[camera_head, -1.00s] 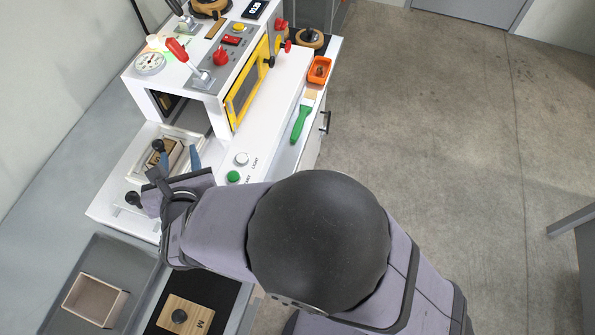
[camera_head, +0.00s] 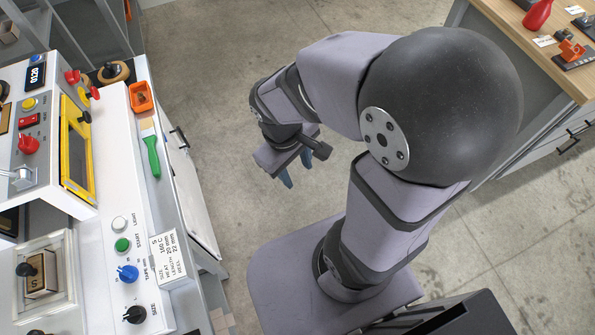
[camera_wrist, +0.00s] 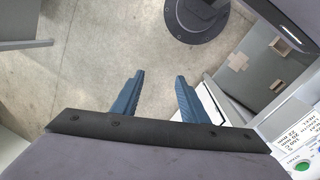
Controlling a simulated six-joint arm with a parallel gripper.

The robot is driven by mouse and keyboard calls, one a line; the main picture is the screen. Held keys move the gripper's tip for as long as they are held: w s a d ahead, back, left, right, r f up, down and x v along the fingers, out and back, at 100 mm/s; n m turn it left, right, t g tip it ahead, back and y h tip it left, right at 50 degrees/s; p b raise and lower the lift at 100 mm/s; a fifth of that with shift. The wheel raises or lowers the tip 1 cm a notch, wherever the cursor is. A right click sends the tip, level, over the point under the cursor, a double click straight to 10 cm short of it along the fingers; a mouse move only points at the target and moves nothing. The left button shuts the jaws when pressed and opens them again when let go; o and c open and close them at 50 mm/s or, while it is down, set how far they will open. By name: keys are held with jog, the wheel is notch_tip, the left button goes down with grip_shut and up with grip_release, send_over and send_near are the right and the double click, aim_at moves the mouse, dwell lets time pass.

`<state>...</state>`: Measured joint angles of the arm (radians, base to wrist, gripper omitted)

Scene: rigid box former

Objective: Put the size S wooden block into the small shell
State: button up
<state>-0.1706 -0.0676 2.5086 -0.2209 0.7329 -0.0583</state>
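The wooden block marked S (camera_head: 40,284), with a black knob on top, is at the left edge of the head view. It sits inside a pale rectangular surround on the machine's white lower deck. A thin light-wood edge shows around the block; I cannot tell how deep it sits in the small shell. My gripper (camera_head: 290,178) is well to the right of it, over the floor beside the machine. In the wrist view my gripper (camera_wrist: 157,92) has its two blue fingers apart with nothing between them.
The white machine (camera_head: 110,190) carries a START button, blue and black dials and a card (camera_head: 168,257). A green brush (camera_head: 151,155) and an orange bin (camera_head: 141,97) lie along its edge. A wooden-topped bench (camera_head: 530,45) stands at upper right.

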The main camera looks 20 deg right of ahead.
jog(key=m, duration=0.1)
jog(key=s+m+y, duration=0.1)
jog(key=m, duration=0.2)
jog(key=shift+s+d+r+m+y, duration=0.1)
jog(key=shift+s+d+m+y, duration=0.1)
jog(key=shift+s+m+y, duration=0.1)
